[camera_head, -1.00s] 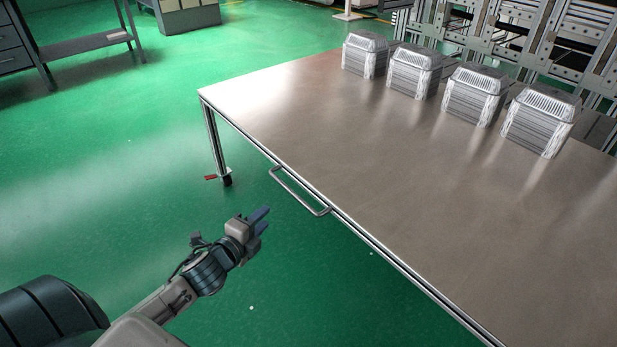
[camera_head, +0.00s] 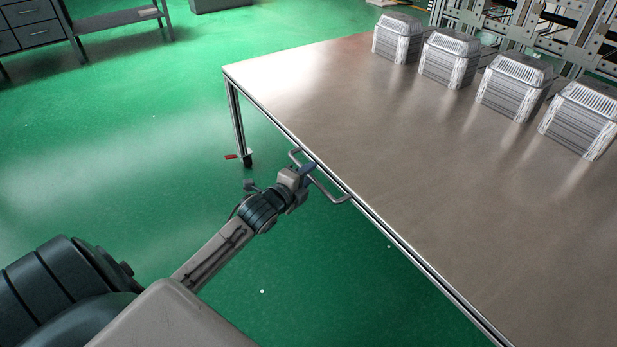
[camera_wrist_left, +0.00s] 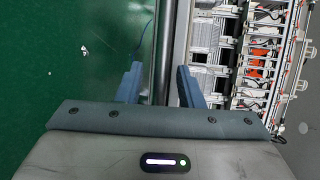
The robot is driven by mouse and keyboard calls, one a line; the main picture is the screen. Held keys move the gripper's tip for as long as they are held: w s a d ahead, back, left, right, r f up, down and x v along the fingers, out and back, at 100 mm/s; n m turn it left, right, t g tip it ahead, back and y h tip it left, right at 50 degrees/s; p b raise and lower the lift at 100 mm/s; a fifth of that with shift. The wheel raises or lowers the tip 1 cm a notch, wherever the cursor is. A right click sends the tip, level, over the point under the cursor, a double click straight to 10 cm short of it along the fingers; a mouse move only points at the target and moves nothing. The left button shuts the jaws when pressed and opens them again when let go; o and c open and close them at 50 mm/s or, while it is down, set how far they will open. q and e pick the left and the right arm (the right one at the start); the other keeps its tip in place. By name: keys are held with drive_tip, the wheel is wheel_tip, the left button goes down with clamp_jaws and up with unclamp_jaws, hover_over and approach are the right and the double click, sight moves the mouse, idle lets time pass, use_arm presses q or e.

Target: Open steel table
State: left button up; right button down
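The steel table (camera_head: 370,130) has a brushed metal top and a metal frame. A bar handle (camera_head: 336,200) sticks out from its near long edge. My left gripper (camera_head: 307,172) is at the handle, around its middle-left part in the head view. In the left wrist view the handle bar (camera_wrist_left: 164,50) runs between the two blue-grey fingers (camera_wrist_left: 159,72), with a gap on each side, so the gripper is open around it. The fingers hide part of the bar in the head view. My right gripper is not in view.
Several foil tray stacks (camera_head: 512,88) stand along the table's far side. A metal rack (camera_head: 530,35) is behind them. A table leg with a caster (camera_head: 246,160) stands at the left corner. Grey drawers (camera_head: 35,38) are far left. The green floor (camera_head: 120,170) is clear.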

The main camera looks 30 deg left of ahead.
use_arm(q)
drive_tip(key=shift+w, duration=0.4)
clamp_jaws()
drive_tip(key=shift+f, duration=0.1)
